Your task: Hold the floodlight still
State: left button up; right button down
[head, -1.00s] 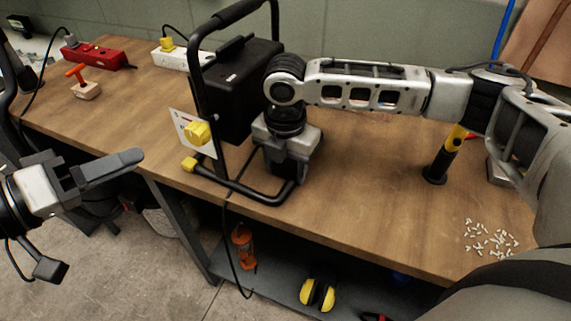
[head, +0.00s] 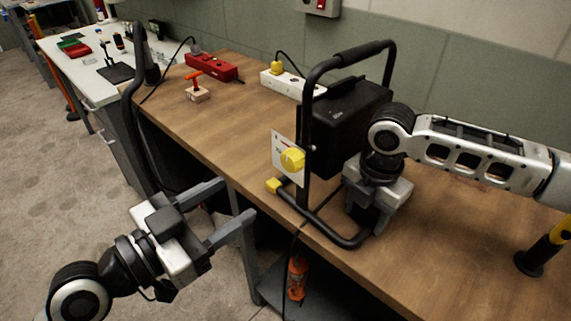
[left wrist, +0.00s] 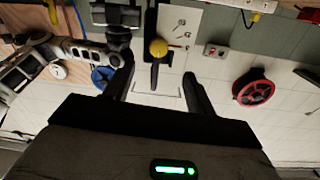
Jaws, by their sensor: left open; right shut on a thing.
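The floodlight (head: 342,130) is a black box in a black tubular stand, upright near the front edge of the wooden bench. A white plate with a yellow knob (head: 292,160) faces left on it; the knob also shows in the left wrist view (left wrist: 158,48). My right gripper (head: 368,212) points down, shut at the stand's lower frame on the right side; its fingertips are mostly hidden. My left gripper (head: 238,202) is open and empty, off the bench's front edge, its fingers pointing toward the knob plate, apart from it.
On the bench (head: 190,125), a red power strip (head: 212,67), a white power strip (head: 290,84) and an orange-handled tool (head: 197,88) lie behind and left of the floodlight. A black-and-yellow tool (head: 543,250) stands at right.

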aim_at(287, 164)
pick_arm(q)
jog(key=shift+m+t, duration=0.3)
jog(key=x, duration=1.1)
jog(key=shift+d+r, duration=0.15)
jog(key=shift+d, duration=0.3)
jog(key=c, duration=1)
